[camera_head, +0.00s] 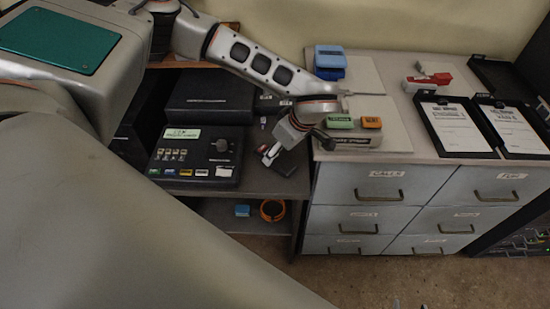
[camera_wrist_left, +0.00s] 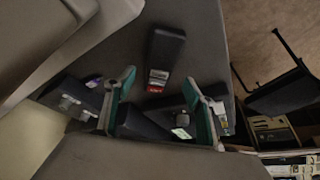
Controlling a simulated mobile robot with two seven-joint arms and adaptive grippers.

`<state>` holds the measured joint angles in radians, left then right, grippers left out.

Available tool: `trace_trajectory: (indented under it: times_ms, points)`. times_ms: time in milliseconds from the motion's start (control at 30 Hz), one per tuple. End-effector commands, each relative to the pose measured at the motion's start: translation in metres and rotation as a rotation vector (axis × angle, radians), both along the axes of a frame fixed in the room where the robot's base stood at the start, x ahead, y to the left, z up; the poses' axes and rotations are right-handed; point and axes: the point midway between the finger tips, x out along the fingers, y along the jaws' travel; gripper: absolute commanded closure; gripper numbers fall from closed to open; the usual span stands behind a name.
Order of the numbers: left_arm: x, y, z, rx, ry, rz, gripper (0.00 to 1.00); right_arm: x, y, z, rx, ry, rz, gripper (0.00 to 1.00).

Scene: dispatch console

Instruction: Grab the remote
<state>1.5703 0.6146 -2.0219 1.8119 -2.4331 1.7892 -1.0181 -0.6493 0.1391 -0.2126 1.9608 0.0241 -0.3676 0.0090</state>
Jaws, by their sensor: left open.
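A dark, block-shaped remote (camera_wrist_left: 167,48) with white and red markings at one end lies on the dark desk surface in the left wrist view. In the head view, a dark block (camera_head: 287,168) beside the gripper looks like the same remote, partly hidden by the gripper. My left gripper (camera_wrist_left: 160,80) is open, with its green-lined fingers apart and the marked end of the remote showing between the fingertips. It is empty. In the head view my left gripper (camera_head: 270,154) hangs low over the desk's right end; whether it touches the remote cannot be told. My right gripper is not in view.
A black console (camera_head: 197,158) with a screen and knob stands left of the gripper. Grey drawer cabinets (camera_head: 372,184) stand close on the right, bearing a green block (camera_head: 340,122), an orange block (camera_head: 371,122) and black clipboards (camera_head: 455,127). An orange ring (camera_head: 272,210) lies below the desk.

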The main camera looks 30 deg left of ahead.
Motion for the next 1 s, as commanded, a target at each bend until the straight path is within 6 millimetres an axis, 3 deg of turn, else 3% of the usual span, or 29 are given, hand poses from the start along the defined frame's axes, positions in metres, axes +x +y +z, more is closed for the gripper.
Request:
trace_trajectory:
  times_ms: [200,533,567,700,1000]
  points:
    - [0.001,0.01,-0.029,-0.001,0.002,0.003,0.46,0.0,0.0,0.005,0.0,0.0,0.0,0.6]
    - [0.002,0.013,-0.036,-0.001,0.001,0.001,0.46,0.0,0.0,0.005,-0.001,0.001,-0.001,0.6]
    - [0.002,0.013,-0.036,-0.001,0.001,0.001,0.51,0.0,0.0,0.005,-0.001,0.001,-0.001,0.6]
    - [0.002,0.013,-0.036,-0.001,0.001,0.001,0.87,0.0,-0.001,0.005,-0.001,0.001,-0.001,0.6]
    - [0.002,0.012,-0.036,-0.001,0.001,0.001,0.9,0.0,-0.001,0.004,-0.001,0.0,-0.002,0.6]
